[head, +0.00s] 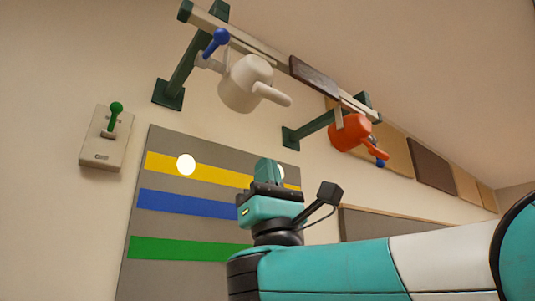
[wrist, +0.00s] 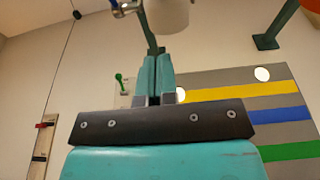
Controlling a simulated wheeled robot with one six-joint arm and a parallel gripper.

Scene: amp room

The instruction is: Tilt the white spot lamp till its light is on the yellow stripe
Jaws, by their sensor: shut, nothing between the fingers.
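The white spot lamp (head: 240,84) hangs from the upper rail, with a white handle (head: 272,94) at its right and a blue knob (head: 216,41) on its mount. It shows at the top of the wrist view (wrist: 168,14). The yellow stripe (head: 222,175) tops the striped board (head: 180,229). One round light spot (head: 186,164) lies on its left part. A second spot (head: 281,172) is partly hidden behind my gripper in the head view. I cannot tell which lamp makes which spot. My gripper (head: 265,166) is shut and empty, pointing up below the lamp, apart from it.
An orange lamp (head: 350,133) hangs farther right on the rail (head: 257,50). Green brackets (head: 180,78) hold the rail to the wall. A switch box (head: 103,151) with a green lever (head: 115,113) is left of the board. Blue and green stripes lie below the yellow one.

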